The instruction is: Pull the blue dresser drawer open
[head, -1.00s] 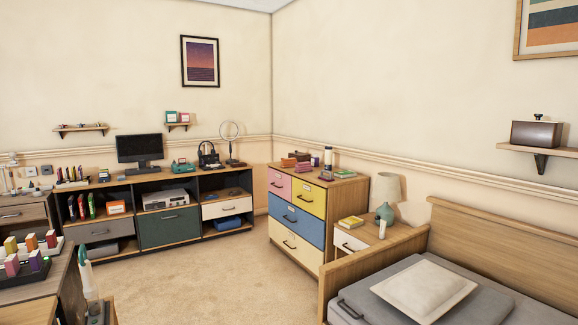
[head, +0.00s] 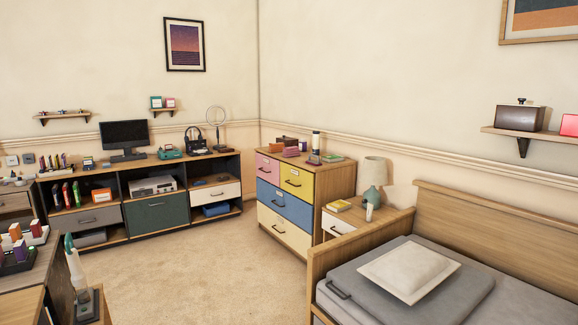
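The dresser (head: 330,201) stands against the right wall near the room's corner. Its blue drawer (head: 284,206) is the wide middle one, with a dark handle, and looks shut. Above it are a pink drawer (head: 268,168) and a yellow drawer (head: 297,183); below it is a cream drawer (head: 284,231). Neither of my grippers is in view.
The carpet (head: 190,275) in front of the dresser is clear. A bed (head: 440,252) with a wooden frame fills the right foreground, beside a nightstand (head: 338,222). A low shelf unit (head: 157,213) lines the back wall. A wooden desk or cabinet (head: 35,272) stands at the left front.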

